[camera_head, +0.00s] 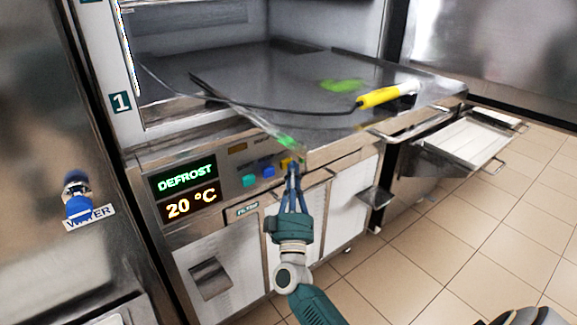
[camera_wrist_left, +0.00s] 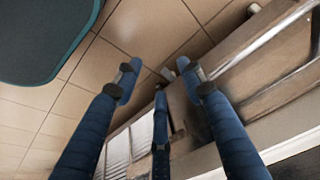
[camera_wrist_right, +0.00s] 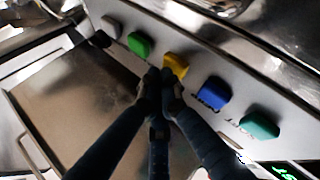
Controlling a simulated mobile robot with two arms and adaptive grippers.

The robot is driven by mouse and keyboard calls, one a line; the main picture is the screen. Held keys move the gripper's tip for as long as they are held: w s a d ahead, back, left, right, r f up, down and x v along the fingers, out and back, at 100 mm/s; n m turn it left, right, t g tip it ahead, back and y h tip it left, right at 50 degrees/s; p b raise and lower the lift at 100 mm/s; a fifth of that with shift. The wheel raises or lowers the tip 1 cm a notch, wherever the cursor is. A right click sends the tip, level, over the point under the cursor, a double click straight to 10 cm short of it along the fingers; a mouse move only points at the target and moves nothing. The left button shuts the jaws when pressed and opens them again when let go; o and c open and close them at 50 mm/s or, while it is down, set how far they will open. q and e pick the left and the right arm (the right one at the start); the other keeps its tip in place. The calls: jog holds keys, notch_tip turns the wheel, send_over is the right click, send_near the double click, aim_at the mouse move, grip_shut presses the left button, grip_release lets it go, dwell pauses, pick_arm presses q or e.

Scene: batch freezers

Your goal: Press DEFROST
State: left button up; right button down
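A freezer control panel (camera_head: 225,152) carries a display (camera_head: 184,192) reading DEFROST in green and 20 °C in orange. A yellow button (camera_wrist_right: 176,65) sits in a row between a green button (camera_wrist_right: 140,44) and a blue button (camera_wrist_right: 214,93). A teal button (camera_wrist_right: 259,124) and a grey one (camera_wrist_right: 110,27) are at the row's ends. My left gripper (camera_wrist_left: 158,76) is open and empty above the floor.
A metal worktop (camera_head: 290,85) with a yellow-handled tool (camera_head: 382,96) juts out above the panel. A blue WATER knob (camera_head: 77,197) is at left. An open tray (camera_head: 463,137) sticks out at right. Tiled floor (camera_head: 430,235) is clear in front.

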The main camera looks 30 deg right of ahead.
dwell(0.5)
pick_arm(q)
jog(key=x, duration=0.2)
jog(key=p+x, duration=0.1)
jog(key=s+x, duration=0.1)
jog(key=x, duration=0.1)
jog(key=shift+w+d+f, duration=0.1)
jog(key=shift+w+f, duration=0.05)
jog(key=shift+f, duration=0.25)
pick_arm(e)
jog(key=shift+s, duration=0.8)
pick_arm(q)
jog(key=shift+r, duration=0.1)
